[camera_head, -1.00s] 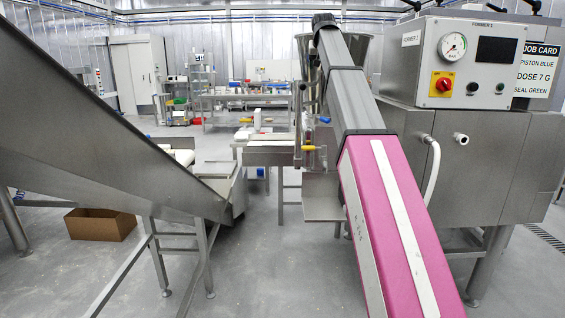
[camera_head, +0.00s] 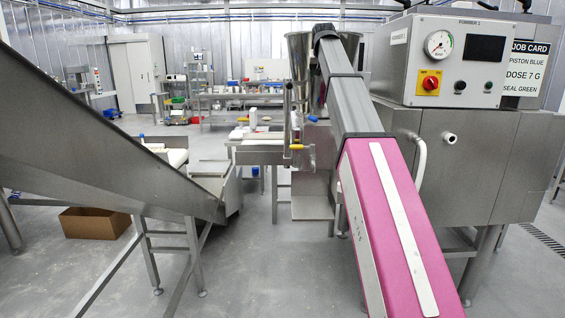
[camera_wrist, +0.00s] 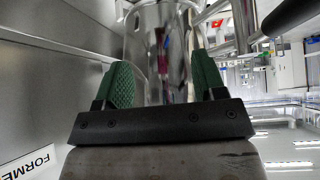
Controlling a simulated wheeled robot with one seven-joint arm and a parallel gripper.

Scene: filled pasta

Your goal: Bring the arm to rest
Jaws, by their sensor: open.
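My gripper (camera_wrist: 160,88) shows in the wrist view as two green textured fingers on a dark bar. The fingers stand well apart, with nothing between them that I can see held. A shiny metal cylinder lies behind the fingers in that view; I cannot tell how far off it is. In the head view my arm, pink with grey upper links, reaches up past the middle. The gripper itself is hidden there.
The former machine (camera_head: 460,150) stands close on the right of my arm, with its control box and job card (camera_head: 525,68). A metal hopper (camera_head: 299,55) is behind the arm. A sloped steel chute (camera_head: 90,130) fills the left. A cardboard box (camera_head: 95,222) lies on the floor.

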